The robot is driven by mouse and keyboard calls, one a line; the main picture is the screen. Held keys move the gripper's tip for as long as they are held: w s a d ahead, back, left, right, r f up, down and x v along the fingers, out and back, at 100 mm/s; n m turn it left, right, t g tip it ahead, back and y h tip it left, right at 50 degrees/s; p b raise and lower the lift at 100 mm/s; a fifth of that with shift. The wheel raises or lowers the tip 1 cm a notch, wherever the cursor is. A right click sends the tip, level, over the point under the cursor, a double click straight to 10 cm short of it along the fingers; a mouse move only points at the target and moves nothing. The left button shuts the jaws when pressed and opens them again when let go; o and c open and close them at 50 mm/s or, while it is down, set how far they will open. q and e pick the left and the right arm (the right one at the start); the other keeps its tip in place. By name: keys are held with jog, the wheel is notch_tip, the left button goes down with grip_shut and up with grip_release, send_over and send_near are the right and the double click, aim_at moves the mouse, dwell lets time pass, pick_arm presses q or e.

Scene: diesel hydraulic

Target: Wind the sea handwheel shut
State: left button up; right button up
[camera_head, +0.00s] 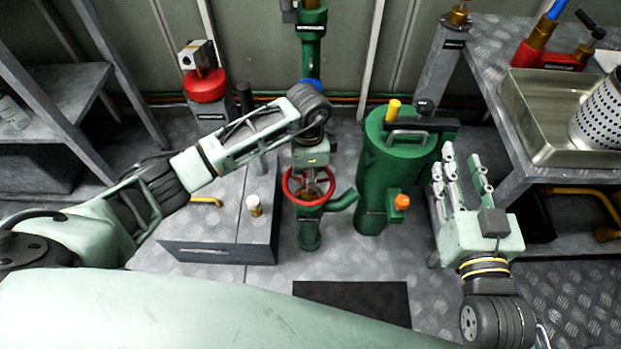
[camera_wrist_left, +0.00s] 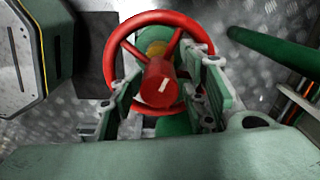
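The red handwheel (camera_head: 290,187) sits on a green valve at the middle of the head view. In the left wrist view, the handwheel (camera_wrist_left: 112,50) shows its rim, spokes and a red central hub (camera_wrist_left: 160,83) with a white mark. My left gripper (camera_head: 312,172) is right over the wheel. In the wrist view its fingers (camera_wrist_left: 165,95) stand apart on either side of the hub, with gaps to it, and overlap the rim. I cannot tell whether they touch the rim. My right gripper (camera_head: 463,172) is open and empty, right of the green tank.
A green tank (camera_head: 375,195) with a black handle stands right of the wheel. A green pipe (camera_head: 343,201) branches off beside the valve. A grey box (camera_head: 215,250) with a small white-capped item (camera_head: 254,204) is left. A bench with a metal tray (camera_head: 530,150) is at right.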

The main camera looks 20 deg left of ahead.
pick_arm(q)
jog(key=n, duration=0.4)
jog(key=shift+s+f, duration=0.2)
jog(key=shift+f, duration=0.05)
jog(key=shift+a, duration=0.1)
